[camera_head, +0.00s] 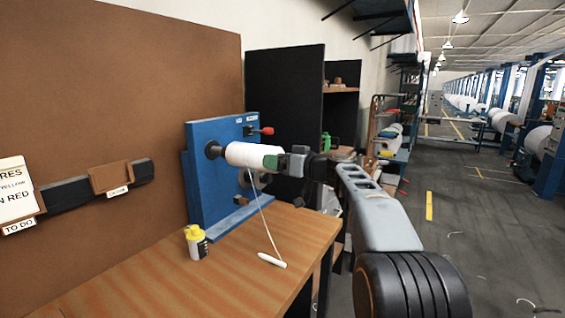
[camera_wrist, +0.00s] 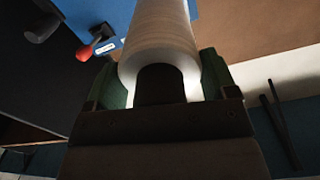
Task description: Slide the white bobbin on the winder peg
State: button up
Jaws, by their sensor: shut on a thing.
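In the wrist view the white bobbin (camera_wrist: 162,40) runs away from my gripper (camera_wrist: 160,88), between the two green fingers. The dark winder peg (camera_head: 213,150) shows at the bobbin's far end, in line with it. The bobbin's far end meets or nearly meets the peg; I cannot tell how much of the peg is inside it. In the wrist view the peg is hidden.
A red-knobbed lever (camera_head: 266,131) sticks out of the winder's upper right; it also shows in the wrist view (camera_wrist: 84,53). A yellow-capped bottle (camera_head: 196,241) and a white pen-like piece on a cord (camera_head: 271,260) stand and lie on the bench (camera_head: 150,285). A black panel (camera_head: 285,90) stands behind.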

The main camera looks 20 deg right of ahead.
jog(key=shift+x, duration=1.8)
jog(key=shift+w+a+r, duration=0.1)
jog(key=shift+w+a, duration=0.05)
jog(key=shift+a, duration=0.05)
jog(key=shift+w+a, duration=0.1)
jog(key=o, duration=1.7)
jog(key=shift+c, duration=0.2)
jog(key=shift+o, duration=0.6)
jog(key=b+v, duration=0.3)
jog(key=v, duration=1.1)
